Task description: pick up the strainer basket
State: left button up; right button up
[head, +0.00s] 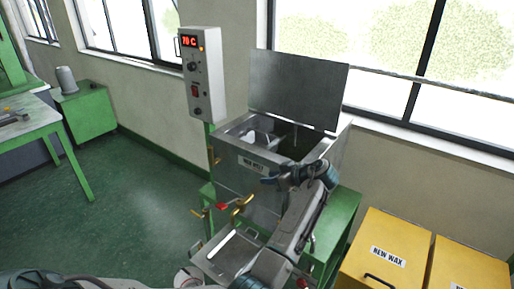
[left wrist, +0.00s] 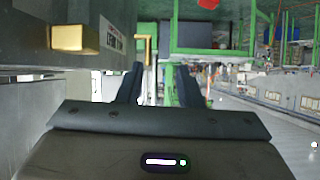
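The steel wax melt tank (head: 247,187) stands with its lid (head: 297,88) raised. I cannot clearly make out the strainer basket; a thin upright rod (head: 295,134) shows in the tank's dark opening and may belong to it. My left gripper (head: 272,178) is at the tank's front right, near the upper front edge and the opening. In the left wrist view its two fingers (left wrist: 158,82) are apart with nothing between them, and the tank wall (left wrist: 25,40) is close at the left. My right gripper is not in view.
A control box (head: 201,73) reading 70 C stands left of the tank. Brass valves (head: 241,205) stick out of the tank front above a metal tray (head: 228,252). Yellow new wax bins (head: 388,250) are at the right. A green table (head: 40,125) is at the far left. Floor between is free.

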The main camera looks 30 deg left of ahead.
aim_at(262, 139)
jog(key=i+j, duration=0.65)
jog(key=i, duration=0.25)
